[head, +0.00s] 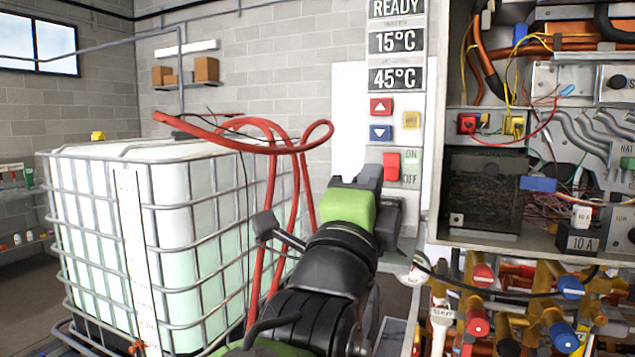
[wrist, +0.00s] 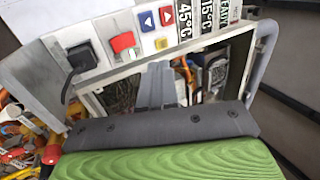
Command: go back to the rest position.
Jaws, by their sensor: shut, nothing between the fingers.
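My gripper (head: 366,178) is raised in the middle of the head view, in front of the heater's control panel. In the wrist view its grey fingers (wrist: 157,84) are together, with nothing between them. They point toward the open heater cabinet (wrist: 122,92). In the head view the gripper's tip appears just left of the red ON/OFF switch (head: 391,165). I cannot tell the exact distance to the panel, but no contact shows. The displays (head: 396,60) read READY, 15°C and 45°C.
The panel also has a red up button (head: 381,107), a blue down button (head: 381,133) and a yellow button (head: 411,120). The open cabinet (head: 487,244) and several valves (head: 477,323) are at right. A caged water tank (head: 205,270) and looping red hose (head: 272,150) are at left.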

